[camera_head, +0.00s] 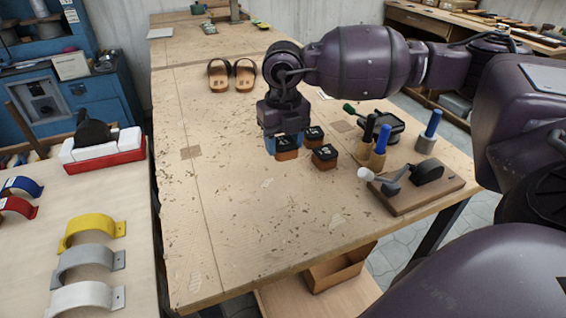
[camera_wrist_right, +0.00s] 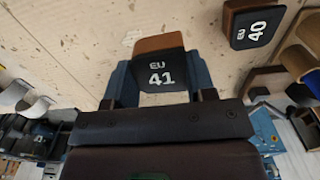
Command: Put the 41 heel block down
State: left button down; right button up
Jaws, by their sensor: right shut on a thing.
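The 41 heel block (camera_wrist_right: 160,68) has a black top marked "EU 41" and a brown body. My right gripper (camera_head: 284,142) is shut on it, with a blue finger on each side in the right wrist view. In the head view the block (camera_head: 287,154) shows below the fingers, upright, over the worn wooden table (camera_head: 230,200). I cannot tell whether its underside touches the table. My left gripper is not in view.
Two similar heel blocks stand close to the right of the held one, one behind (camera_head: 314,133) and one in front (camera_head: 325,156). A block marked "EU 40" (camera_wrist_right: 254,22) shows in the wrist view. Blue-handled tools (camera_head: 379,146) and a wooden-based device (camera_head: 415,188) stand farther right. The table's left front is clear.

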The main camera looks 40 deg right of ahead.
aim_at(283, 175)
notch_tip(283, 175, down, 6)
jog(key=shift+r+b, duration=0.15)
jog(key=shift+b, duration=0.15)
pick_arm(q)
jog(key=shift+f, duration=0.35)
pick_arm(e)
jog(key=shift+f, duration=0.25)
jog(key=o, duration=0.9)
jog(key=shift+r, duration=0.25)
notch_tip(283, 175, up, 12)
jog(key=shift+f+p, duration=0.2)
jog(key=shift+p, duration=0.35)
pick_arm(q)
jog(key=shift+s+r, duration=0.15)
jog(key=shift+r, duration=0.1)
